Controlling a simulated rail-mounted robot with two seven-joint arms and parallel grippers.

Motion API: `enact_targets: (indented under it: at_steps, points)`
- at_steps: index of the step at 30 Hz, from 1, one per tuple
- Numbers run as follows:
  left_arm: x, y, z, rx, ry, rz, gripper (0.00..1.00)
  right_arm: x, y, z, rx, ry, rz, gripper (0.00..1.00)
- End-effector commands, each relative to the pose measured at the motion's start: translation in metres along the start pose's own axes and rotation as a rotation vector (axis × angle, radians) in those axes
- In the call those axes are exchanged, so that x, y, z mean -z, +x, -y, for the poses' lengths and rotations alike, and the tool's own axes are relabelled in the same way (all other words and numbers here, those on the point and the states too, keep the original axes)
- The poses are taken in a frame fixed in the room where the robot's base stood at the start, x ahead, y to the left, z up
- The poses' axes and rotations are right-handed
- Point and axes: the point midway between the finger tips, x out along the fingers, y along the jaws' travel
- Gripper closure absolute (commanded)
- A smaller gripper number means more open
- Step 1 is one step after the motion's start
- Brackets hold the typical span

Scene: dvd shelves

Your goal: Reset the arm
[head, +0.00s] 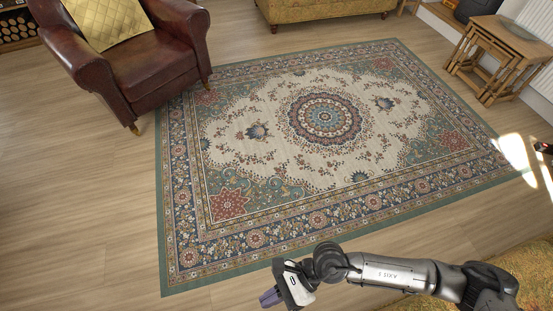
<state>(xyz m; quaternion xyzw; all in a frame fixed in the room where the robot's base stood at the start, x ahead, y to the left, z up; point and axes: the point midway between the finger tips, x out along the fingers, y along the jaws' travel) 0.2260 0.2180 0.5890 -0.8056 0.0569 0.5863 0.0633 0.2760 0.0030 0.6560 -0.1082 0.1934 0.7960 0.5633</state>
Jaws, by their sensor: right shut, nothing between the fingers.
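My right arm comes in from the lower right, with a silver and black forearm stretched to the left. My right gripper (270,298) is at its left end, near the bottom edge of the head view. Its purple-grey fingers are together, and nothing shows between them. It is in front of the wooden floor, just below the rug's near edge in the picture. My left gripper and left arm are not in view.
A patterned rug (250,165) covers the middle floor. A brown leather armchair (150,70) with a yellow cushion (108,20) stands upper left. Wooden nesting tables (500,45) stand upper right. A yellow sofa (320,10) is at the back, and a yellowish upholstered surface (535,265) is lower right.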

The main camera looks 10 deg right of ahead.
Motion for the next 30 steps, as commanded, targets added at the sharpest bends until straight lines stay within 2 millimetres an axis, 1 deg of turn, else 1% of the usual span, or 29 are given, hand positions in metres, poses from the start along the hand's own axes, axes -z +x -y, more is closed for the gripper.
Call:
enact_targets:
  at_steps: [1,4,5,6,8,9,11,12,14,15,17,18,20,21,23,24,26,27,29,30]
  points:
    - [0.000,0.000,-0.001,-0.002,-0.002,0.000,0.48,-0.016,-0.001,0.009,0.059,0.083,0.091,1.00]
    - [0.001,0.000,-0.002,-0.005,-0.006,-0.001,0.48,-0.051,-0.011,0.031,0.179,0.272,0.300,1.00]
    - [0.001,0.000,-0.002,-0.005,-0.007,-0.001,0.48,-0.061,-0.016,0.039,0.212,0.329,0.365,1.00]
    - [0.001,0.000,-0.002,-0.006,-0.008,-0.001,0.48,-0.074,-0.025,0.049,0.256,0.403,0.455,1.00]
    - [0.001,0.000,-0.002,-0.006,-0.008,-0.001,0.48,-0.093,-0.043,0.066,0.319,0.515,0.594,1.00]
    - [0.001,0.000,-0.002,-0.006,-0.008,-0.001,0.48,-0.105,-0.056,0.076,0.358,0.590,0.689,1.00]
    - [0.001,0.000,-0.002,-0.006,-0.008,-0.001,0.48,-0.121,-0.078,0.091,0.409,0.699,0.837,1.00]
    - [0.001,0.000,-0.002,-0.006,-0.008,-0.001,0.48,-0.131,-0.095,0.101,0.441,0.770,0.938,1.00]
    - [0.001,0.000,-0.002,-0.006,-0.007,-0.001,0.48,-0.144,-0.120,0.114,0.478,0.877,1.093,1.00]
    - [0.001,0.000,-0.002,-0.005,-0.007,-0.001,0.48,-0.151,-0.137,0.122,0.500,0.947,1.199,1.00]
    - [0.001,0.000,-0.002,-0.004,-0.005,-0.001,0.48,-0.158,-0.164,0.132,0.527,1.054,1.359,1.00]
    - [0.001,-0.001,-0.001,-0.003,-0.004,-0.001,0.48,-0.160,-0.181,0.137,0.541,1.130,1.465,1.00]
    - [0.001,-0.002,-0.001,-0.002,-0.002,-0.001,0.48,-0.160,-0.204,0.142,0.559,1.249,1.625,1.00]
    - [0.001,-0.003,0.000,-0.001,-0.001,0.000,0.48,-0.156,-0.217,0.143,0.571,1.332,1.729,1.00]
    - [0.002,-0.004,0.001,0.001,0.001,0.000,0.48,-0.147,-0.235,0.144,0.585,1.463,1.881,1.00]
    - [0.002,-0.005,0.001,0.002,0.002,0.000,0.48,-0.139,-0.245,0.142,0.597,1.551,1.975,1.00]
    - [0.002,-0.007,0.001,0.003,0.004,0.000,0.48,-0.125,-0.256,0.137,0.616,1.689,2.105,1.00]
    - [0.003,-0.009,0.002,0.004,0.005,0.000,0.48,-0.114,-0.260,0.132,0.634,1.784,2.182,1.00]
    - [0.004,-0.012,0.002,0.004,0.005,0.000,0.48,-0.095,-0.264,0.121,0.665,1.936,2.284,1.00]
    - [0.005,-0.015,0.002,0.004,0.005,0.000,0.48,-0.082,-0.263,0.111,-0.669,-1.993,-2.275,1.00]
